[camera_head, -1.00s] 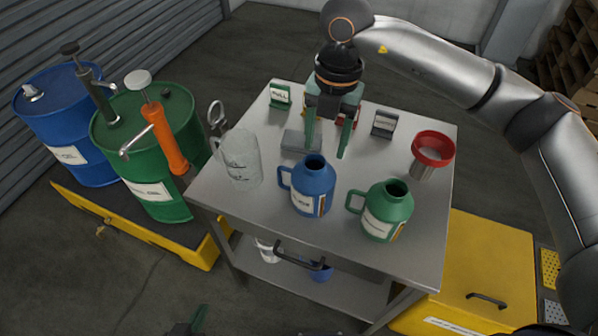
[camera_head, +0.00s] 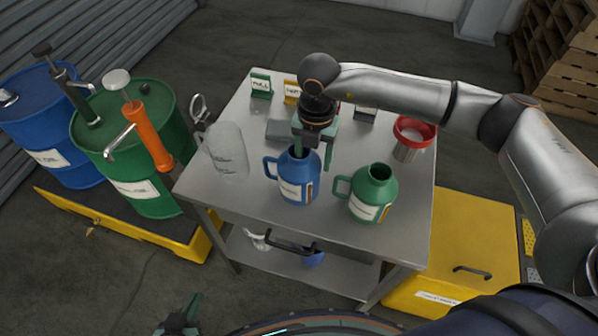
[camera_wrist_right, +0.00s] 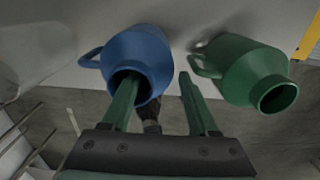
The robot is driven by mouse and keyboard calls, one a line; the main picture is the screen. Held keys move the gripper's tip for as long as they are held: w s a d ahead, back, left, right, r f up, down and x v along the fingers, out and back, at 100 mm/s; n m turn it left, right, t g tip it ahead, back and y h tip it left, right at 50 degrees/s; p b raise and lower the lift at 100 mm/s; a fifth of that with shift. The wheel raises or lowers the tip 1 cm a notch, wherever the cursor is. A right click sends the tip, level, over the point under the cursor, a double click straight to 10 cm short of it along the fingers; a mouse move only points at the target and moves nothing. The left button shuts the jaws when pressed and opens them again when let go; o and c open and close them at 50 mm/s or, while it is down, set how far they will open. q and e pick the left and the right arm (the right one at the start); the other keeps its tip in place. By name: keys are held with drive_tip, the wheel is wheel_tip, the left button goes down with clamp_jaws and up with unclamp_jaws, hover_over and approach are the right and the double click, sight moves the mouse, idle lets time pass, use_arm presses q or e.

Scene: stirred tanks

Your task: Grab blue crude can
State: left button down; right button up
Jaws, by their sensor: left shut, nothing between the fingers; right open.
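The blue can (camera_head: 297,178) stands upright on the metal table, its handle to the left and a white label on its front. The open right gripper (camera_head: 313,150) is just behind and above it. In the right wrist view, one finger overlaps the mouth of the blue can (camera_wrist_right: 152,58); the other is to its right, between it and the green can (camera_wrist_right: 243,70). I cannot tell whether either finger touches. The green can also stands right of the blue one in the head view (camera_head: 371,195). My left gripper (camera_head: 182,318) is shut and empty at the bottom edge.
A clear jug (camera_head: 227,152) stands left of the blue can. A red-rimmed funnel (camera_head: 412,137) is at the right. Small label stands line the table's back. Blue (camera_head: 45,125) and green (camera_head: 135,165) drums with pumps stand left of the table.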

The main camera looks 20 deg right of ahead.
drive_tip(key=shift+f, duration=0.6)
clamp_jaws()
